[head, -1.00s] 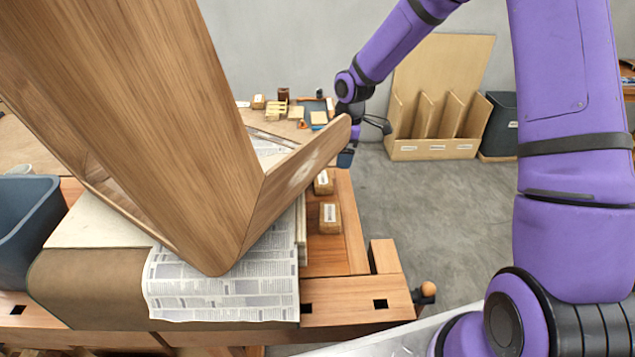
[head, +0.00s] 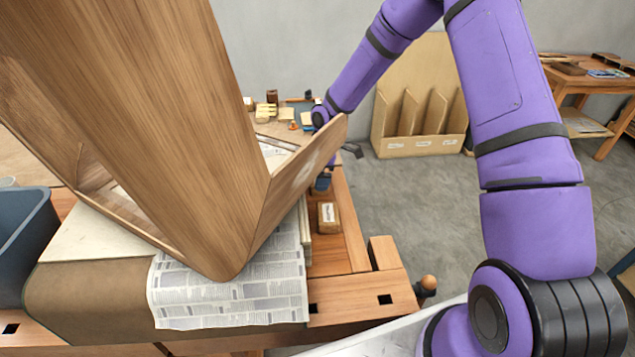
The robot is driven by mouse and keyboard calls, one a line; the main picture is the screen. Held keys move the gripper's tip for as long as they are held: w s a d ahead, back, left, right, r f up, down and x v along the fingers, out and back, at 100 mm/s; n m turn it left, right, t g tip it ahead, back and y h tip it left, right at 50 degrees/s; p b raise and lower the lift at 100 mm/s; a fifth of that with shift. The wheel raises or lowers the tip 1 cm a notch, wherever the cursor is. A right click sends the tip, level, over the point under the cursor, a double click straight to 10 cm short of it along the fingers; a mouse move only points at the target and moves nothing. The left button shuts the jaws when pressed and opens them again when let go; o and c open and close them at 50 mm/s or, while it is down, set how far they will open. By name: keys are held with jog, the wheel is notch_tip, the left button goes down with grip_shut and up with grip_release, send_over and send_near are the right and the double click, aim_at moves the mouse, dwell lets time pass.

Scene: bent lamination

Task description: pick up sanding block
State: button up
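A small wooden block with a white label (head: 328,217) lies on the workbench (head: 336,258), just right of the large bent wooden piece. The label is too small to read, so I cannot tell whether it is the sanding block. My gripper (head: 322,184) points down just beyond this block, low over the bench. The upright end of the bent piece partly covers the gripper and wrist. I cannot see the fingertips well enough to tell whether they are open or hold anything.
The large bent wooden piece (head: 205,130) rises over newspaper (head: 225,298) and blocks the left of my view. Small items (head: 285,113) stand at the bench's far end. A plywood rack (head: 420,147) stands on the floor behind. Open floor lies right of the bench.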

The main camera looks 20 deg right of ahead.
notch_tip(320, 180, down, 2)
jog(key=shift+a+f, duration=0.15)
jog(key=shift+c, duration=0.5)
jog(key=c, duration=0.5)
jog(key=shift+c, duration=0.2)
jog(key=shift+d+r, duration=0.25)
jog(key=shift+r, duration=0.2)
notch_tip(320, 180, up, 6)
jog(key=shift+r, duration=0.25)
jog(key=s+d, duration=0.2)
jog(key=d, duration=0.7)
jog(key=s+d, duration=0.1)
jog(key=d, duration=0.9)
jog(key=shift+s+f, duration=0.2)
jog(key=shift+s, duration=0.2)
